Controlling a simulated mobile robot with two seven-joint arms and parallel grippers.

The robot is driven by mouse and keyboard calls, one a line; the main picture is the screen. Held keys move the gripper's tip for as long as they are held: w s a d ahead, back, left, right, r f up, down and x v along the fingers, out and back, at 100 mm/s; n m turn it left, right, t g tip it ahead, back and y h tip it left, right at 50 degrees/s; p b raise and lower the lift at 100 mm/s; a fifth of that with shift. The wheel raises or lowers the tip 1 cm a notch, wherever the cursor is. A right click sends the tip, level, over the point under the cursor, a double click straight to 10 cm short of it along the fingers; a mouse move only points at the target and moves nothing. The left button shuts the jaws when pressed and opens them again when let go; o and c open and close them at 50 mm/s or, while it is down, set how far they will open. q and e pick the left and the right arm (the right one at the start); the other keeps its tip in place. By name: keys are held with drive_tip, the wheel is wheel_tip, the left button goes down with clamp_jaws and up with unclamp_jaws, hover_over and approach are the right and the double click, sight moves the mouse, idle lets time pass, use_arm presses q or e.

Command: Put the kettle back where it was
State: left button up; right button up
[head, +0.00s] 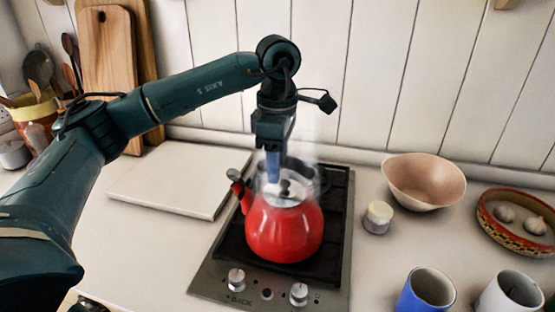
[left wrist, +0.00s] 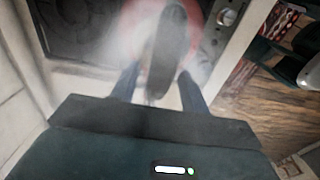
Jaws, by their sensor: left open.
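The red kettle (head: 284,232) stands upright on the dark hob (head: 340,215), with a pale lid and a black-tipped spout at its left. Pale steam blurs its top. My left gripper (head: 275,170) points down just above the lid, coming from behind the kettle. In the left wrist view its two fingers (left wrist: 158,88) are apart, and a dark elongated part of the kettle (left wrist: 168,45), seemingly its handle, lies between them. I cannot tell whether the fingers touch it. My right gripper is not in view.
A white board (head: 180,178) lies left of the hob. A small white jar (head: 378,217), a pinkish bowl (head: 425,180), a patterned dish with garlic (head: 518,235), a blue mug (head: 427,292) and a white mug (head: 510,293) stand to the right. A plank wall (head: 420,80) closes the back.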

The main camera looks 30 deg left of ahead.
use_arm(q)
wheel_tip(320, 180, up, 12)
drive_tip(key=shift+r+p, duration=0.2)
drive_tip(key=shift+p, duration=0.2)
idle(0.6)
